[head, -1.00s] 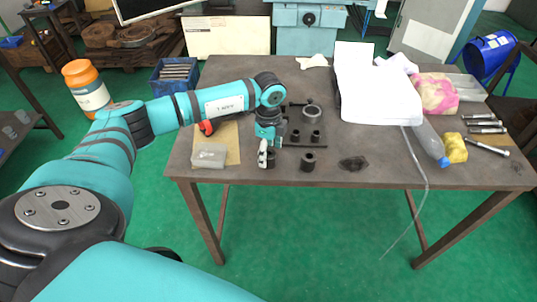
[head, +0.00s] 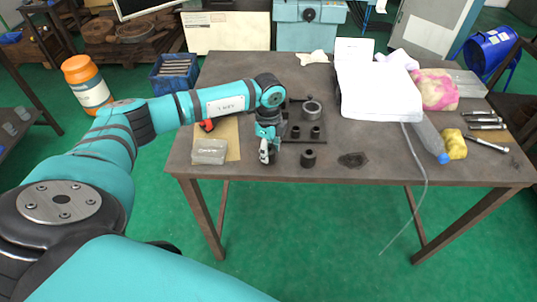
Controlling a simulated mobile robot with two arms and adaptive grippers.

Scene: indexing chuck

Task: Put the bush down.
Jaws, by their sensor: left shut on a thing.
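My left gripper (head: 267,154) is shut on a dark bush (head: 272,158) low over the near part of the table (head: 240,172). The fingers hide most of this bush, and I cannot tell whether it touches the table top. Another dark bush (head: 308,158) stands upright on the table, to the right of the gripper and apart from it. Behind them is a dark fixture plate (head: 303,141) with two short dark bushes (head: 315,132) and a grey ring (head: 312,107). My right gripper is out of view.
A grey block (head: 209,151) lies on brown card left of the gripper, with a red-handled thing (head: 207,125) behind it. A dark stain (head: 353,160) marks the table at right.

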